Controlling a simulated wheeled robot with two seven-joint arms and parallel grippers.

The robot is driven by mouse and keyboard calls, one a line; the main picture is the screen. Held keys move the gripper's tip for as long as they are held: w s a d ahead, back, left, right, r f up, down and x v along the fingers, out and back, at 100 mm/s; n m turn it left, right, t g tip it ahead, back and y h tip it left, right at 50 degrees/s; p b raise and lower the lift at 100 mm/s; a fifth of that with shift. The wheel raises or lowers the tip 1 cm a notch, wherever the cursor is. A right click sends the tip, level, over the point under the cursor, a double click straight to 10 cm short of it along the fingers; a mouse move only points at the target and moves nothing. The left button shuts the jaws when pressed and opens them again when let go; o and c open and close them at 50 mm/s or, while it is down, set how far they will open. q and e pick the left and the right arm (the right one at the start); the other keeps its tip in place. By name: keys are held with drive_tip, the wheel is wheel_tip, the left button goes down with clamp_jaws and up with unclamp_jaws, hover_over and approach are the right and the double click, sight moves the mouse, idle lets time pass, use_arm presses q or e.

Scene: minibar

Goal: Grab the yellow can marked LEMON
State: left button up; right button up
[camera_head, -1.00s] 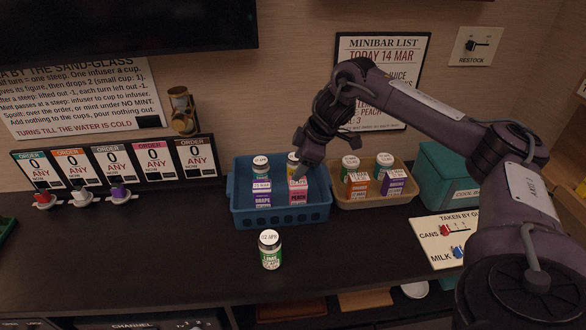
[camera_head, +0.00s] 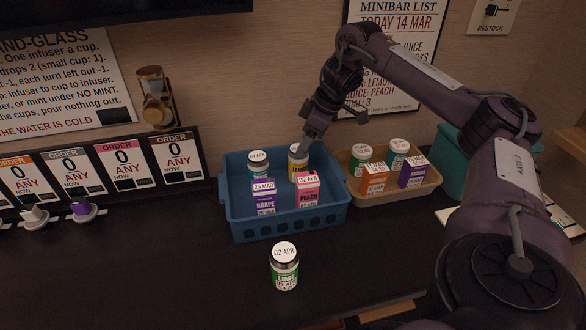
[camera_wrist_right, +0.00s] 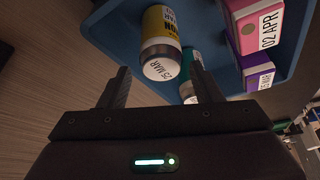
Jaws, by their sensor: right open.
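The yellow can marked LEMON (camera_head: 299,166) stands upright at the back of the blue tray, behind the pink peach carton; its lower part is hidden in the head view. In the right wrist view the yellow can (camera_wrist_right: 161,42) lies just ahead of the gap between my fingers, its white lid marked 25 MAR towards me. My right gripper (camera_head: 308,140) is open and empty, at the back side of the can near its top. In the right wrist view the gripper's fingers (camera_wrist_right: 160,72) stand apart on either side of the can's line. My left gripper is not in view.
The blue tray (camera_head: 290,228) also holds a green can (camera_head: 258,165), a purple grape carton (camera_head: 264,197) and the peach carton (camera_head: 308,188). A tan tray (camera_head: 424,186) with cans and cartons is close on the right. A lime can (camera_head: 284,268) stands in front on the dark counter.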

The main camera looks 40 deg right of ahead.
sight(296, 159)
drive_tip(key=x, duration=0.2)
drive_tip(key=shift+s+a+f, duration=0.1)
drive_tip(key=shift+f, duration=0.3)
drive_tip(key=x, duration=0.4)
drive_tip(key=shift+f, duration=0.3)
drive_tip(key=c, duration=0.9)
